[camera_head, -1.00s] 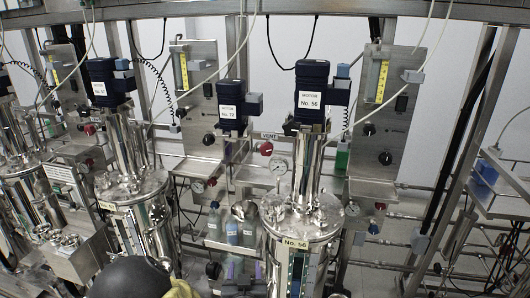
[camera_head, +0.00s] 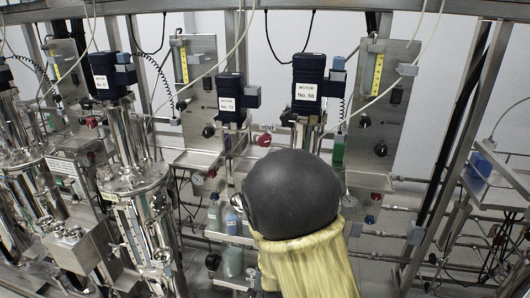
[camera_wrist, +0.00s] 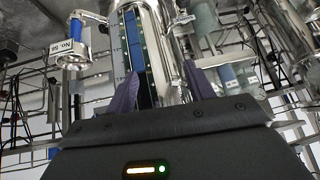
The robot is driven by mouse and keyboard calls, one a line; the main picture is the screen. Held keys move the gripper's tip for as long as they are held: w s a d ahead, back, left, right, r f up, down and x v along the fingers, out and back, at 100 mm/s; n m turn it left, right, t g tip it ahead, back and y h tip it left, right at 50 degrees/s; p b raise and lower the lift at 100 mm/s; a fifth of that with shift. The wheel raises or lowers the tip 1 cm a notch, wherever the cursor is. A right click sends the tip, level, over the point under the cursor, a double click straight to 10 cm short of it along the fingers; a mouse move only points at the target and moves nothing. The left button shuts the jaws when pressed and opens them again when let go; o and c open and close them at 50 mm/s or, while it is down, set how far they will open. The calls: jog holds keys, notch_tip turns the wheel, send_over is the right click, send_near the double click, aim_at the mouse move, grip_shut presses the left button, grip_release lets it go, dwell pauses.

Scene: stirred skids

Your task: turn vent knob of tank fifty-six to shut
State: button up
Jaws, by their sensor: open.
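The motor marked No. 56 (camera_head: 306,88) stands above tank fifty-six. In the head view my dark rounded arm link and yellow sleeve hide most of the tank below it. A red knob (camera_head: 264,140) shows under a VENT label (camera_head: 266,128), just left of that motor; I cannot tell its turn position. In the wrist view the No. 56 label (camera_wrist: 70,50) is at the upper left, beside the shiny tank with its dark sight strip (camera_wrist: 137,55). My gripper (camera_wrist: 163,88) is open, its two purple fingers apart and facing the tank, with nothing seen between them. The head view hides it.
The No. 72 motor (camera_head: 230,100) stands left of motor 56, with another tank (camera_head: 135,175) farther left. Pipes and a metal frame post (camera_head: 455,140) stand at the right. Thin hoses hang across the top.

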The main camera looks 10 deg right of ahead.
jog(key=s+d+r+n+g, duration=0.1)
jog(key=s+d+r+g, duration=0.1)
jog(key=s+d+r, duration=0.1)
jog(key=s+d+r+n+g+y, duration=0.1)
jog(key=s+d+r+g, duration=0.1)
jog(key=s+r, duration=0.3)
jog(key=s+d, duration=0.1)
jog(key=s, duration=0.2)
jog(key=shift+s+n+g, duration=0.2)
jog(key=shift+n+g, duration=0.2)
jog(key=shift+d, duration=0.1)
jog(key=shift+c, duration=0.2)
